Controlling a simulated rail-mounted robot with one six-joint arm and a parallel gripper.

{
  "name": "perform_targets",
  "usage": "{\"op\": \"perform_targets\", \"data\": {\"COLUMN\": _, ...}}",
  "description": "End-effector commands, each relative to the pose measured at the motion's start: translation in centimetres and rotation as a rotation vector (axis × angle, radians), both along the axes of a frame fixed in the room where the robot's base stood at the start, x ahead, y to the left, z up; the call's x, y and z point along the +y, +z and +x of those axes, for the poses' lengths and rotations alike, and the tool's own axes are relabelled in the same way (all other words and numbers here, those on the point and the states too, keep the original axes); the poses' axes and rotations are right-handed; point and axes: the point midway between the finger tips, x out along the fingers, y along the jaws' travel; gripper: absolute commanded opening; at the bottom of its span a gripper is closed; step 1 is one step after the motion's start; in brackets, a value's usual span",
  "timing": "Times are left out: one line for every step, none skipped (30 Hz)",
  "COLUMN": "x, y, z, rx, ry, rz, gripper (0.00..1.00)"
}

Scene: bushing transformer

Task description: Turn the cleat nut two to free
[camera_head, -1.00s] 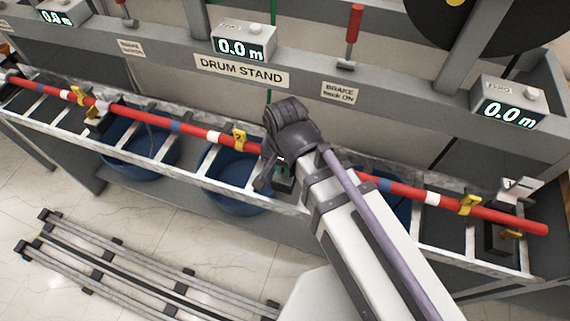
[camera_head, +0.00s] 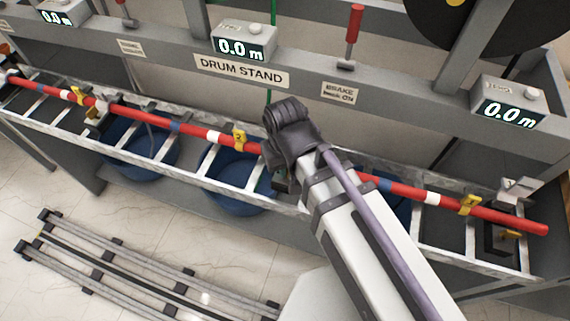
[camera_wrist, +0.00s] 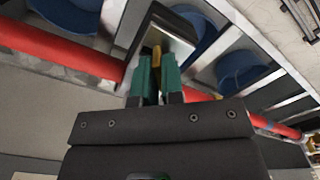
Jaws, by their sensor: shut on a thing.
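My gripper has teal fingers (camera_wrist: 158,80) in the wrist view, closed on a small brass-yellow piece, the cleat nut (camera_wrist: 157,57). The nut shows only as a narrow strip between the fingers. It stands at a dark cleat block with a grey face (camera_wrist: 168,42), beside the red bar (camera_wrist: 50,48). In the head view my wrist covers the nut, the fingertips and most of this cleat. The yellow tag marked 2 (camera_head: 239,139) sits on the red bar (camera_head: 400,190) just left of my wrist.
The bar lies along a ladder-like grey rack (camera_head: 330,207) with blue tubs (camera_head: 220,170) below. Another cleat with a yellow tag (camera_head: 469,204) is at the right. The drum stand frame (camera_head: 300,78) with meter boxes (camera_head: 244,43) rises behind. A low rail frame (camera_head: 120,262) lies on the floor.

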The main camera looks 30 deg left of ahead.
Motion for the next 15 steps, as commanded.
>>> {"op": "perform_targets", "data": {"x": -0.02, "y": -0.03, "z": -0.02, "rx": 0.0, "ry": 0.042, "rz": 0.0, "gripper": 0.0}}
{"op": "perform_targets", "data": {"x": -0.02, "y": -0.03, "z": -0.02, "rx": 0.0, "ry": 0.07, "rz": 0.0, "gripper": 0.0}}
{"op": "perform_targets", "data": {"x": -0.02, "y": -0.03, "z": -0.02, "rx": 0.0, "ry": 0.108, "rz": 0.0, "gripper": 0.0}}
{"op": "perform_targets", "data": {"x": -0.02, "y": -0.03, "z": -0.02, "rx": 0.0, "ry": 0.136, "rz": 0.0, "gripper": 0.0}}
{"op": "perform_targets", "data": {"x": -0.02, "y": -0.03, "z": -0.02, "rx": 0.0, "ry": 0.165, "rz": 0.0, "gripper": 0.0}}
{"op": "perform_targets", "data": {"x": -0.02, "y": -0.03, "z": -0.02, "rx": 0.0, "ry": 0.203, "rz": 0.0, "gripper": 0.0}}
{"op": "perform_targets", "data": {"x": -0.02, "y": -0.03, "z": -0.02, "rx": 0.0, "ry": 0.231, "rz": 0.0, "gripper": 0.0}}
{"op": "perform_targets", "data": {"x": -0.02, "y": -0.03, "z": -0.02, "rx": 0.0, "ry": 0.26, "rz": 0.0, "gripper": 0.0}}
{"op": "perform_targets", "data": {"x": -0.02, "y": -0.03, "z": -0.02, "rx": 0.0, "ry": 0.298, "rz": 0.0, "gripper": 0.0}}
{"op": "perform_targets", "data": {"x": -0.02, "y": -0.03, "z": -0.02, "rx": 0.0, "ry": 0.326, "rz": 0.0, "gripper": 0.0}}
{"op": "perform_targets", "data": {"x": -0.02, "y": -0.03, "z": -0.02, "rx": 0.0, "ry": 0.355, "rz": 0.0, "gripper": 0.0}}
{"op": "perform_targets", "data": {"x": -0.02, "y": -0.03, "z": -0.02, "rx": 0.0, "ry": 0.393, "rz": 0.0, "gripper": 0.0}}
{"op": "perform_targets", "data": {"x": -0.02, "y": -0.04, "z": -0.02, "rx": 0.0, "ry": 0.421, "rz": 0.0, "gripper": 0.0}}
{"op": "perform_targets", "data": {"x": -0.02, "y": -0.04, "z": -0.02, "rx": 0.0, "ry": 0.449, "rz": 0.0, "gripper": 0.0}}
{"op": "perform_targets", "data": {"x": -0.02, "y": -0.04, "z": -0.02, "rx": 0.0, "ry": 0.486, "rz": 0.0, "gripper": 0.0}}
